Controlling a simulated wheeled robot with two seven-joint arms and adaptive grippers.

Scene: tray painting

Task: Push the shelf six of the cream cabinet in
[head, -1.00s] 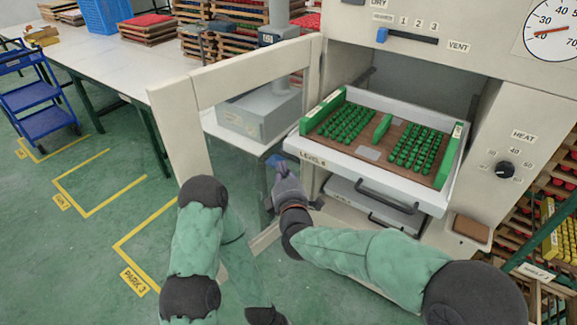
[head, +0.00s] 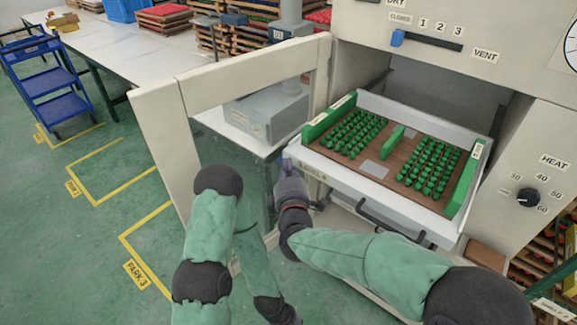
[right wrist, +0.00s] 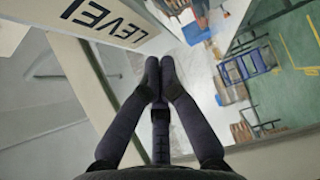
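The cream cabinet (head: 540,130) stands at the right with its door (head: 165,140) swung open to the left. Its level six shelf (head: 400,197) is pulled out, with a dark handle on its front. On it lies a brown tray (head: 376,170) with rows of small green pieces between green end strips. My right gripper (head: 287,164) is at the left end of the shelf front, partly covering the label; contact cannot be told. In the right wrist view its fingers (right wrist: 160,66) are together with nothing between them, near the LEVEL label. My left arm hangs low; its gripper is out of view.
The open door stands close to both my arms. A white table (head: 150,55) with stacked trays and a blue cart (head: 45,80) are behind at left. Green floor with yellow markings is clear at the left.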

